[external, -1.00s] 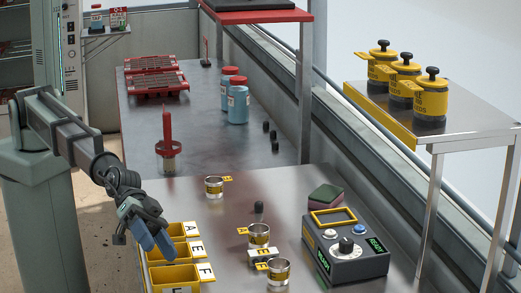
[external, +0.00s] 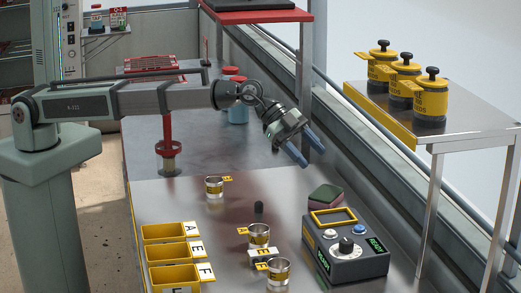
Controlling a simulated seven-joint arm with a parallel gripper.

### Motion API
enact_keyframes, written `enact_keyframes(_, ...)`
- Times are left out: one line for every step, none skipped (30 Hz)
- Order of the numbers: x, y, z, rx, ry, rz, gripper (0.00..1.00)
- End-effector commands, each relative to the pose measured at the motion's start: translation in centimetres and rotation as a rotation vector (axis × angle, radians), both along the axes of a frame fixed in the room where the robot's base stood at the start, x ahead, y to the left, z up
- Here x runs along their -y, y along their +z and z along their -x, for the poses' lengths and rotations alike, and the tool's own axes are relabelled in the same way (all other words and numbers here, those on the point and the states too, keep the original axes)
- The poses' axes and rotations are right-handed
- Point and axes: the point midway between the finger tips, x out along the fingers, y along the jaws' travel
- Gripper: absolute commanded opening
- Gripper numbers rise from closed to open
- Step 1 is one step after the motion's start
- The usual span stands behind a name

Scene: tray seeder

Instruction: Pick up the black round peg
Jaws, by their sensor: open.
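A small black peg (external: 259,207) stands upright on the front metal table, just behind the middle tin cup (external: 259,236). Its top looks rounded, but it is too small to see clearly. My gripper (external: 312,157) is high over the right side of the table, above and to the right of the peg and well apart from it. Its two blue fingers are spread and point down to the right, with nothing between them. Of the similar small black pieces on the rear table, at most one (external: 275,149) still shows beside my gripper.
A control box (external: 345,262) with a yellow-framed screen and a green-and-purple block (external: 325,198) stand at the right. Yellow bins (external: 165,234) line the left edge. Tin cups (external: 214,187) stand around the peg. A red-handled tool (external: 168,150) is behind, under my arm.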

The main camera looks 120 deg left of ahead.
Motion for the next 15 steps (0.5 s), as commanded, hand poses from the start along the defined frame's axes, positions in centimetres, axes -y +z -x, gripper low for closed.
enact_keyframes(-3.1, -0.8, 1.4, -0.044, -0.009, -0.055, 0.54)
enact_keyframes(-4.7, -1.3, 2.2, -0.07, -0.019, -0.086, 0.54)
enact_keyframes(-6.8, -1.9, 3.3, -0.108, -0.034, -0.128, 0.54)
enact_keyframes(-8.3, -2.4, 4.2, -0.136, -0.044, -0.158, 0.54)
enact_keyframes(-9.8, -2.8, 5.1, -0.165, -0.057, -0.187, 0.54)
enact_keyframes(-11.8, -3.4, 6.4, -0.205, -0.074, -0.222, 0.54)
enact_keyframes(-13.3, -3.8, 7.5, -0.234, -0.087, -0.247, 0.54)
enact_keyframes(-14.8, -4.2, 8.5, -0.265, -0.101, -0.271, 0.54)
enact_keyframes(-16.6, -4.8, 10.0, -0.306, -0.121, -0.301, 0.54)
enact_keyframes(-18.0, -5.1, 11.2, -0.337, -0.136, -0.322, 0.54)
enact_keyframes(-19.4, -5.5, 12.3, -0.368, -0.153, -0.341, 0.54)
enact_keyframes(-21.1, -5.9, 13.9, -0.41, -0.174, -0.364, 0.54)
enact_keyframes(-22.5, -6.2, 15.2, -0.44, -0.193, -0.38, 0.54)
enact_keyframes(-23.7, -6.5, 16.4, -0.472, -0.213, -0.395, 0.54)
enact_keyframes(-25.4, -6.9, 18.1, -0.513, -0.241, -0.414, 0.54)
